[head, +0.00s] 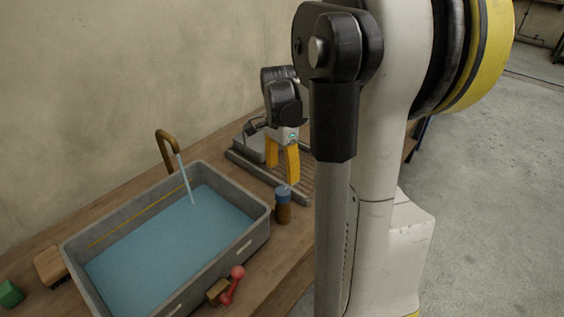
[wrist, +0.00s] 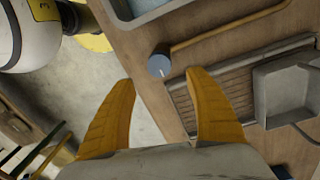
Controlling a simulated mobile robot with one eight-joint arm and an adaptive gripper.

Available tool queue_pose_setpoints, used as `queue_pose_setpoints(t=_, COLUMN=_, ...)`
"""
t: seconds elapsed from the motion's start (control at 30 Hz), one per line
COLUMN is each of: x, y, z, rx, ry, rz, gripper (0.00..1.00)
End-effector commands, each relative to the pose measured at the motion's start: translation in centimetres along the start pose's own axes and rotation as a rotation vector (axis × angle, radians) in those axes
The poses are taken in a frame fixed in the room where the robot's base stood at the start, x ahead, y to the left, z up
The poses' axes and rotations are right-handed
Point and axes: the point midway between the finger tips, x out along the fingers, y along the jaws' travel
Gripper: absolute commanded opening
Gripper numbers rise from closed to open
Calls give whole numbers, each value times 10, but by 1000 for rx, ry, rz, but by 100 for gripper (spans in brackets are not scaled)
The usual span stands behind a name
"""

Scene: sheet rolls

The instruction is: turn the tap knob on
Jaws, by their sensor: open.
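The tap knob (head: 283,194) is a blue round cap on a short brown post near the right end of the basin. In the wrist view the knob (wrist: 159,63) shows a pale mark and lies just beyond the gap between my fingertips. My gripper (head: 281,176) is open, with yellow fingers pointing down above and behind the knob; in the wrist view the gripper (wrist: 160,77) holds nothing. The curved brown spout (head: 166,141) stands at the basin's back edge. A pale blue stream (head: 185,180) runs from it into the grey basin (head: 255,238), which holds blue water.
A ribbed rack (head: 299,196) lies beside the knob; a grey square pan (wrist: 286,88) rests on it. A red dumbbell-shaped thing (head: 232,286) and a small wooden block (head: 216,292) are by the basin's front. A wooden block (head: 50,266) and a green block (head: 10,294) lie left.

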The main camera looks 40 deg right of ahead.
Motion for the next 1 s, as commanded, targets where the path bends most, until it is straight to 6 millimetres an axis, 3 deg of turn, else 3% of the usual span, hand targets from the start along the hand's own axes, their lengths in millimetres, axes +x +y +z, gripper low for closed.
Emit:
queue_pose_setpoints(t=0.1, x=-20, y=0, z=0, rx=0, ry=0, rz=0, gripper=64)
queue_pose_setpoints(t=0.23, x=-32, y=0, z=0, rx=0, ry=0, rz=0, gripper=64)
queue_pose_setpoints(t=0.87, x=-35, y=0, z=1, rx=-4, ry=1, rz=-1, gripper=64)
queue_pose_setpoints(t=1.0, x=-43, y=3, z=22, rx=-111, ry=19, rz=-39, gripper=64)
